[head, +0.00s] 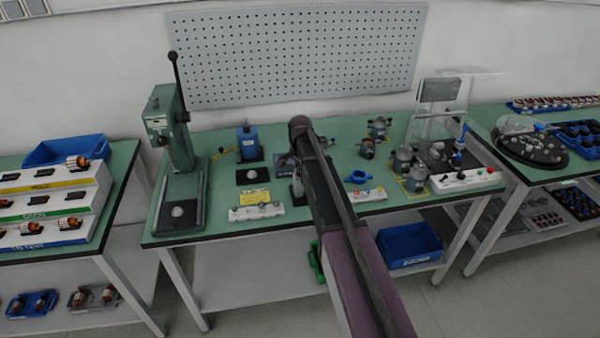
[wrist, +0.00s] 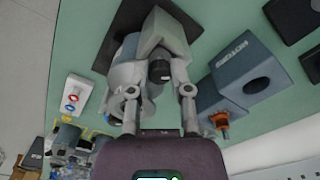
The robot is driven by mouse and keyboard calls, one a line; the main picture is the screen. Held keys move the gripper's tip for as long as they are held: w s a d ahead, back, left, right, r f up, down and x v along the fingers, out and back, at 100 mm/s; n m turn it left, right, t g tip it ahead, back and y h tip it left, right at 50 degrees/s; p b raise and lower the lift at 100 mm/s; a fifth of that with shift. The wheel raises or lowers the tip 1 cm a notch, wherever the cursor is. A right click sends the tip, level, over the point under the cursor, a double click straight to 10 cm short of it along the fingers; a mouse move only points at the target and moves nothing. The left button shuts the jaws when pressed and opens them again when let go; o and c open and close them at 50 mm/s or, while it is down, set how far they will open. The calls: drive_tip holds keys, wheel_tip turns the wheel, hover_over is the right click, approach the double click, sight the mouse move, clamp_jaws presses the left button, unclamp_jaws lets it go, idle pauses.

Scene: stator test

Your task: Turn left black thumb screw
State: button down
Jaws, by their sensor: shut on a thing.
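In the wrist view, a round black thumb screw (wrist: 159,71) sits between the two fingers of my gripper (wrist: 162,62). The gripper is shut on it; the fingertips partly merge with the grey fixture behind, so the exact contact is hard to see. The grey fixture (wrist: 132,75) stands on a dark base plate on the green bench. In the head view, my own arm covers most of this fixture, the screw and the gripper. Only part of a dark plate (head: 284,163) shows left of the arm. A second thumb screw cannot be made out.
A blue-grey block (wrist: 243,72) with an orange-tipped part stands close right of my gripper in the wrist view. A white button box (wrist: 76,93) is at left. In the head view, a green press (head: 165,125) stands left and grey motor housings (head: 403,160) stand right.

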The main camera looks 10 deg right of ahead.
drive_tip(key=shift+d+n, duration=0.1)
drive_tip(key=shift+n, duration=2.2)
drive_tip(key=c, duration=0.5)
unclamp_jaws()
drive_tip(key=shift+c, duration=0.2)
